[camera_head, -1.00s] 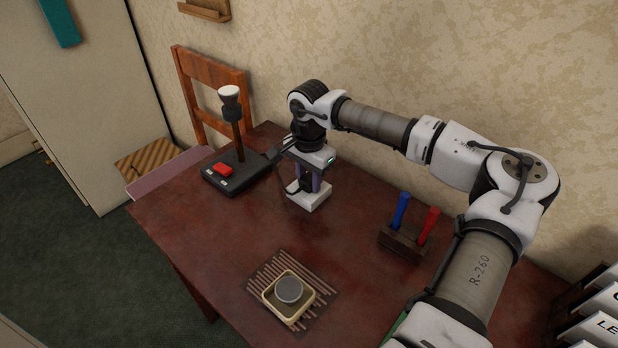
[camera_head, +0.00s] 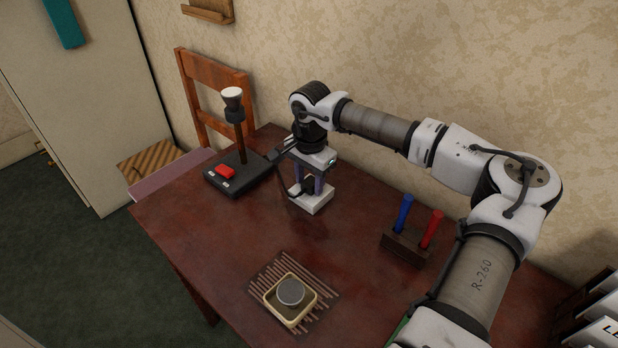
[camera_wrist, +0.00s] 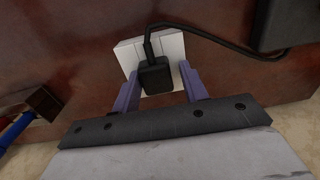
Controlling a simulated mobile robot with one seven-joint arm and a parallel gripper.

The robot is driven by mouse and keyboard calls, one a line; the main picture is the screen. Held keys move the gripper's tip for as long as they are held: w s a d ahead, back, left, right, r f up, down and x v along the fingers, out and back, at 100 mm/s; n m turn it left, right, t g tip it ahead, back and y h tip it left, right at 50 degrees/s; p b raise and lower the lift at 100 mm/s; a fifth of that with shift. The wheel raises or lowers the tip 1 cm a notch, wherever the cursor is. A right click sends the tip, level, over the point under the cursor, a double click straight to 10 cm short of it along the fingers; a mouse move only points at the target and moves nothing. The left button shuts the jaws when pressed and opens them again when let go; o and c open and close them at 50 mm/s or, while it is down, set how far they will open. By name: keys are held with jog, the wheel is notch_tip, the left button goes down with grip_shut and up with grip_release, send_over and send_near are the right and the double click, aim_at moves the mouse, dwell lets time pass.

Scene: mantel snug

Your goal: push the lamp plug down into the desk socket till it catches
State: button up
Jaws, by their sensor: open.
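The desk socket (camera_head: 312,203) is a white block on the dark red desk. It also shows in the wrist view (camera_wrist: 128,54). The black lamp plug (camera_wrist: 154,77) is over the socket's face, with its cord running off to the upper right. I cannot tell how deep it sits. My gripper (camera_wrist: 158,72) points down over the socket, its purple fingers apart, one on each side of the plug. A gap shows on the right; contact on the left is unclear. In the head view my gripper (camera_head: 312,186) partly hides the plug. The lamp (camera_head: 236,170) has a black base and red button.
A wooden holder (camera_head: 405,245) with a blue and a red handle stands right of the socket. A yellow-rimmed dish (camera_head: 270,297) with a grey round piece sits on a slatted mat (camera_head: 324,284) near the front. A chair (camera_head: 197,85) stands behind. The desk's middle is clear.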

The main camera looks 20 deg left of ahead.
aim_at(310, 181)
jog(key=shift+s+d+f+g, duration=0.15)
jog(key=shift+s+f, duration=0.05)
jog(key=shift+f, duration=0.2)
jog(key=shift+s+d+f+g, duration=0.15)
jog(key=shift+s+f, duration=0.05)
jog(key=shift+f, duration=0.2)
notch_tip(310, 181, up, 15)
jog(key=b, duration=0.1)
jog(key=shift+w+a+r, duration=0.15)
jog(key=shift+w+r, duration=0.05)
jog(key=shift+w, duration=0.05)
